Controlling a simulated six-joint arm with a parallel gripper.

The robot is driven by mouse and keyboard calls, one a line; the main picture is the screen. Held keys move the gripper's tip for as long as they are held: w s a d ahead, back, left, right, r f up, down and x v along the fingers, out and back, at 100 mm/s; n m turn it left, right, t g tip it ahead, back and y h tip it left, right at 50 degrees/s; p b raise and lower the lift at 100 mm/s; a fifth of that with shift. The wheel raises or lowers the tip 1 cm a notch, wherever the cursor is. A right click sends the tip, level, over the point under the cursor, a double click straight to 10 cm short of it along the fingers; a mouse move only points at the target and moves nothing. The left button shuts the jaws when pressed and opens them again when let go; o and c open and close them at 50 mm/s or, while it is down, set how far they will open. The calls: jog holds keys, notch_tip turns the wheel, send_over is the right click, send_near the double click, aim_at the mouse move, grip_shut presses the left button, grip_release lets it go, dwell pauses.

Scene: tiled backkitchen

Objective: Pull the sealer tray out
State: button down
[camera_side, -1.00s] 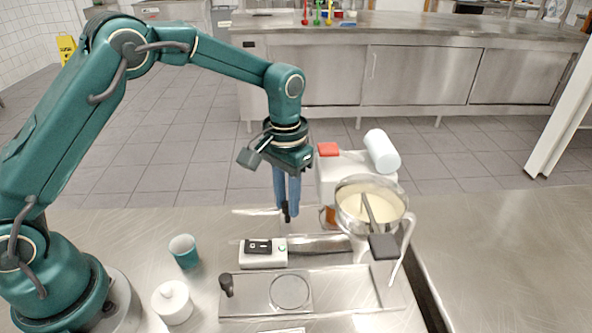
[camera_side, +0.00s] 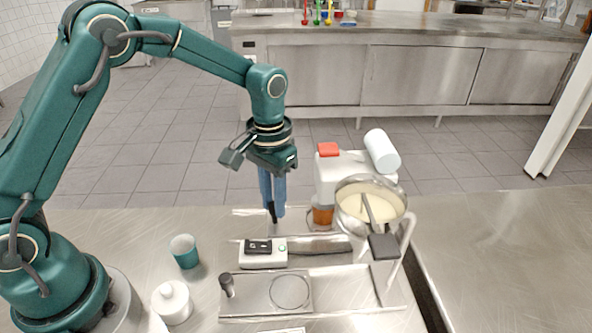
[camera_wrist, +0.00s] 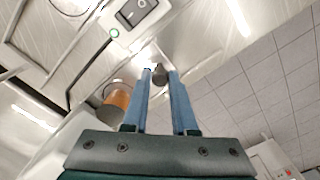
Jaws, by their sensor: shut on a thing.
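The metal sealer tray (camera_side: 249,212) lies low at the back edge of the bench, its left part showing in the side view. An orange cup (camera_side: 322,214) sits toward its right end, partly under the white dispenser; it also shows in the wrist view (camera_wrist: 117,100). My gripper (camera_side: 272,214) points down with its blue fingers closed around the tray's dark upright knob (camera_wrist: 160,74), which shows between the fingertips in the wrist view. In the side view the fingers mostly hide the knob.
In front lies a similar plate (camera_side: 255,303) with its own dark knob and an empty ring. A switch box (camera_side: 263,261) stands between. A pot of cream-coloured contents (camera_side: 370,200) stands right. A teal cup (camera_side: 185,252) and white jar (camera_side: 172,302) stand left.

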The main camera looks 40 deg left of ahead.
jog(key=s+a, duration=0.5)
jog(key=shift+s+a, duration=0.1)
jog(key=shift+a, duration=0.15)
jog(key=c, duration=0.7)
grip_release()
jog(key=shift+d+r, duration=0.1)
jog(key=shift+r, duration=0.05)
jog(key=shift+r, duration=2.45)
